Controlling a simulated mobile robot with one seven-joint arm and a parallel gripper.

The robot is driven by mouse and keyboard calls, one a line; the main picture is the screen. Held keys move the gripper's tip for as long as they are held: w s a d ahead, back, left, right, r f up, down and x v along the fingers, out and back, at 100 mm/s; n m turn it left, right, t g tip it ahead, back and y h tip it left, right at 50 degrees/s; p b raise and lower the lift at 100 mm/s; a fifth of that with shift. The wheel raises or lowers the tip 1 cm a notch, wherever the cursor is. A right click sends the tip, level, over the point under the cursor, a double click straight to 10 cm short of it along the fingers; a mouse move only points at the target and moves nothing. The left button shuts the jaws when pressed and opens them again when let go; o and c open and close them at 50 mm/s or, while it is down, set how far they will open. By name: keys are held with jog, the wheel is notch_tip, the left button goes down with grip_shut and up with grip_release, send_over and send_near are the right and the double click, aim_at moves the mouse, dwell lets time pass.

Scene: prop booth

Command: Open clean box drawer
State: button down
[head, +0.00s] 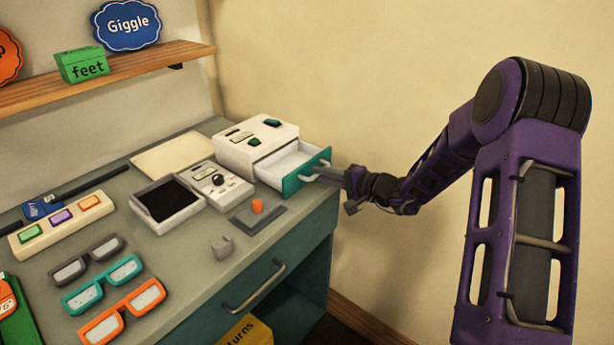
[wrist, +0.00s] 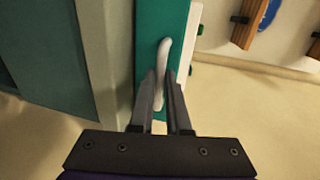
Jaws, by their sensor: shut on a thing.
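The clean box (head: 262,133) is a white box with green buttons on top, at the back right of the counter. Its drawer (head: 294,162) is pulled out to the right, showing a white, empty-looking inside and a teal front. My gripper (head: 346,178) is at the teal front, shut on the drawer's pale handle. In the wrist view my gripper (wrist: 168,88) has its two fingers on either side of the drawer handle (wrist: 163,55), in front of the teal drawer front (wrist: 147,30).
Several glasses (head: 103,284) lie at the front left. The counter's own teal drawer (head: 240,290) is below. Free air lies right of the counter.

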jog(key=shift+s+d, duration=0.15)
jog(key=shift+d, duration=0.1)
jog(key=c, duration=0.9)
grip_release()
jog(key=v, duration=1.7)
jog(key=shift+s+d, duration=0.1)
jog(key=shift+d, duration=0.05)
